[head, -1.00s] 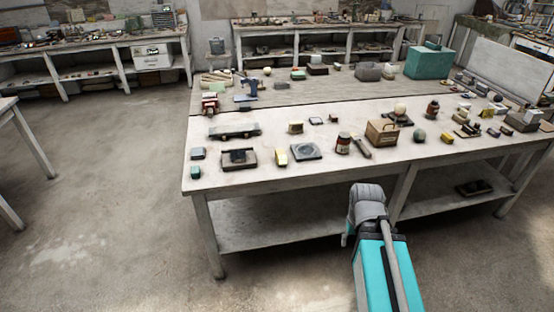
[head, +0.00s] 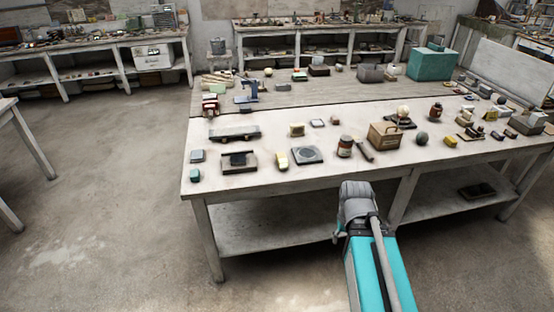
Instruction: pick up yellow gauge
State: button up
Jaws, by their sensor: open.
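A small yellow piece (head: 282,160) stands near the front edge of the light table, between a dark-topped block and a grey plate with a round disc. My gripper's fingertips cannot be made out, and nothing held is visible.
A large teal box (head: 432,63) stands at the back right. The floor at left is clear.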

aim_at(282, 160)
jog(key=i, duration=0.85)
jog(key=z, duration=0.05)
